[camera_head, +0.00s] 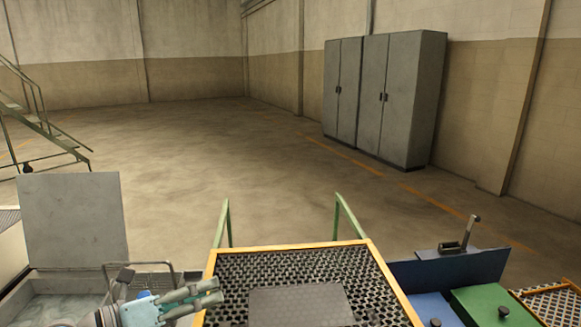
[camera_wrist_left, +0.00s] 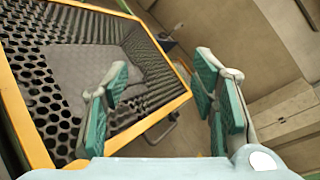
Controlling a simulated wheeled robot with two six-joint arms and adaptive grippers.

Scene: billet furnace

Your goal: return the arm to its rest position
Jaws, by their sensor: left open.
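My left gripper (camera_head: 192,298) comes in from the lower left in the head view, at the left edge of a perforated platform (camera_head: 232,264) with an orange-yellow rim. In the left wrist view the left gripper (camera_wrist_left: 165,98) has its two teal-padded fingers apart, with nothing between them. The platform's rim (camera_wrist_left: 14,112) and dark mesh lie beyond the fingers there. A grey plate (camera_head: 300,306) lies on the mesh; it also shows in the wrist view (camera_wrist_left: 88,72). My right gripper is not in view.
An open grey lidded box (camera_head: 72,222) stands at the left. A blue container (camera_head: 455,270) with a green block (camera_head: 495,305) is at the right. Green handrails (camera_head: 228,222) rise behind the platform. Grey cabinets (camera_head: 385,98) stand far back; the floor between is clear.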

